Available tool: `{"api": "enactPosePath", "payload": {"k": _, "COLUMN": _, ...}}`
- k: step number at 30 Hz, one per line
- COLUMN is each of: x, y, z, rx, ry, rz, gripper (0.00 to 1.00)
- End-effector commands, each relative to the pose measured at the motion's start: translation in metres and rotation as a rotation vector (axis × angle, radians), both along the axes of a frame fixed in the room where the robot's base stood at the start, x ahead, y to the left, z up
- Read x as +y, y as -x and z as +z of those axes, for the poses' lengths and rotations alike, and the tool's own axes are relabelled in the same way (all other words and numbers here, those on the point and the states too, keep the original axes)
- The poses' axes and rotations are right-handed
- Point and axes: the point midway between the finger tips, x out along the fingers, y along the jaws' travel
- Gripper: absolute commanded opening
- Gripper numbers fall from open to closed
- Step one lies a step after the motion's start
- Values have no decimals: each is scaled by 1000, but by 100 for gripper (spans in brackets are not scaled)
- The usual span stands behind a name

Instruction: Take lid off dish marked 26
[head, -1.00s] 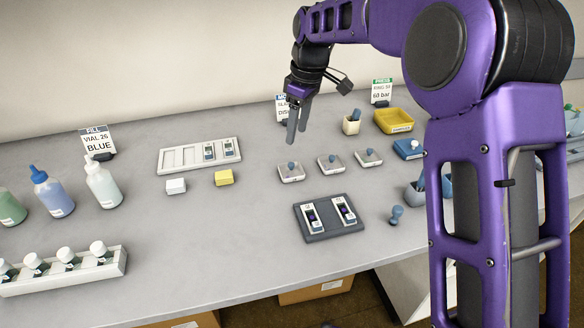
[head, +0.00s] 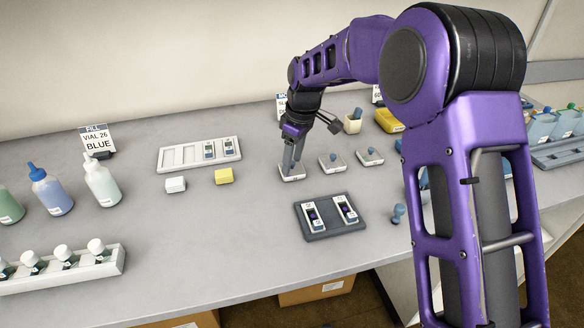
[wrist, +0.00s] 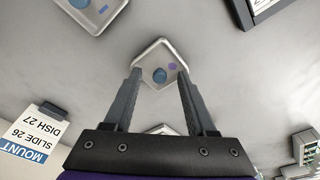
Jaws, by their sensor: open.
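Three small pale square dishes with blue-knobbed lids stand in a row. My gripper (head: 291,168) is lowered over the leftmost dish (head: 291,176). In the wrist view this lidded dish (wrist: 152,51) lies beyond my open fingers (wrist: 159,76), with its blue knob (wrist: 159,75) appearing between the fingertips. I cannot tell whether the fingers touch it. A purple mark shows on the lid, too small to read. The middle dish (head: 332,163) and right dish (head: 369,157) are lidded and apart from my gripper. I cannot read which dish is marked 26.
A dark tray with two slides (head: 330,232) lies in front of the dishes. A white slide rack (head: 175,160), a yellow block (head: 223,177) and a white block (head: 176,185) are to the left. A sign (wrist: 33,130) reads MOUNT SLIDE 26 DISH 27.

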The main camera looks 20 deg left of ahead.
Motion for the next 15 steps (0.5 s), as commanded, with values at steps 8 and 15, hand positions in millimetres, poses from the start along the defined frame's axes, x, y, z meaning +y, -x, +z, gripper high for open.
{"api": "enactPosePath", "payload": {"k": 8, "x": 0, "y": 0, "z": 0, "rx": 0, "ry": 0, "rz": 0, "gripper": 15}}
{"api": "enactPosePath", "payload": {"k": 15, "x": 0, "y": 0, "z": 0, "rx": 0, "ry": 0, "rz": 0, "gripper": 0}}
